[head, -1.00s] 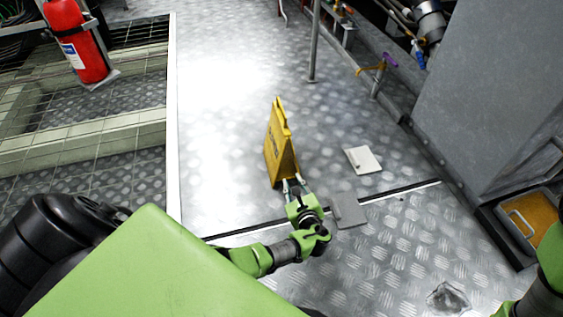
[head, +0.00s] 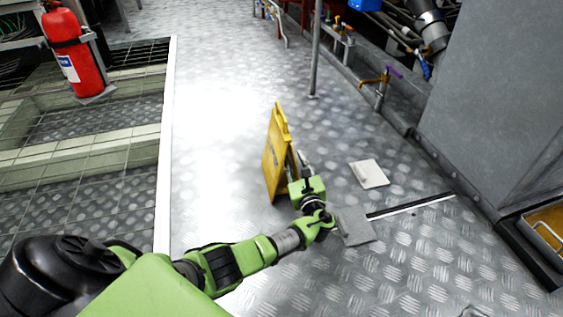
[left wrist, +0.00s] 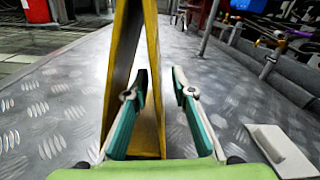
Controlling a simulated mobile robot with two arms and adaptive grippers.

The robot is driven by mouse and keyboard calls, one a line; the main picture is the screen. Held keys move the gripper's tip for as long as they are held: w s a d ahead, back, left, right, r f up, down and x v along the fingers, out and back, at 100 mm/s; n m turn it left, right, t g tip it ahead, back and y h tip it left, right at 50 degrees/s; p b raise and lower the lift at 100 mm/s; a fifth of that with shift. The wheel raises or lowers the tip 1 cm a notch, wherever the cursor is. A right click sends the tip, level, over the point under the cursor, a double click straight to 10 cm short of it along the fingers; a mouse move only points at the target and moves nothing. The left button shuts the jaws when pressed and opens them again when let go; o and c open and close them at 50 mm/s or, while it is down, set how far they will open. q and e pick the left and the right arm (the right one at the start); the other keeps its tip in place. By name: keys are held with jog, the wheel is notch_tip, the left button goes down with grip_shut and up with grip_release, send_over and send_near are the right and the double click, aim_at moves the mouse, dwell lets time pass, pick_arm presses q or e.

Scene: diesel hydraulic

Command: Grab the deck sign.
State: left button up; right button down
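The deck sign (head: 272,155) is a yellow folding A-frame standing upright on the metal floor in the middle of the head view. My left gripper (head: 303,162) is at its right side, low down. In the left wrist view the sign (left wrist: 151,60) is seen edge-on, with its two panels spreading downward. The left gripper (left wrist: 160,85) is open there. Its left finger overlaps the gap between the panels, and its right finger is right of the sign. The right panel's edge shows between the fingers; contact cannot be told. My right gripper is not in view.
A white flat plate (head: 368,174) and a grey flat plate (head: 355,226) lie on the floor to the right. A thin post (head: 315,50) stands behind. A grey cabinet (head: 495,110) is at right, and a red extinguisher (head: 73,55) at left. Floor left of the sign is clear.

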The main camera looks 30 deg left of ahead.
pick_arm(q)
jog(key=b+x, duration=0.4)
jog(key=x, duration=0.1)
jog(key=shift+s+a+r, duration=0.1)
jog(key=shift+s+r, duration=0.05)
jog(key=shift+r, duration=0.15)
jog(key=shift+a+r, duration=0.1)
grip_shut()
jog(key=shift+r, duration=0.1)
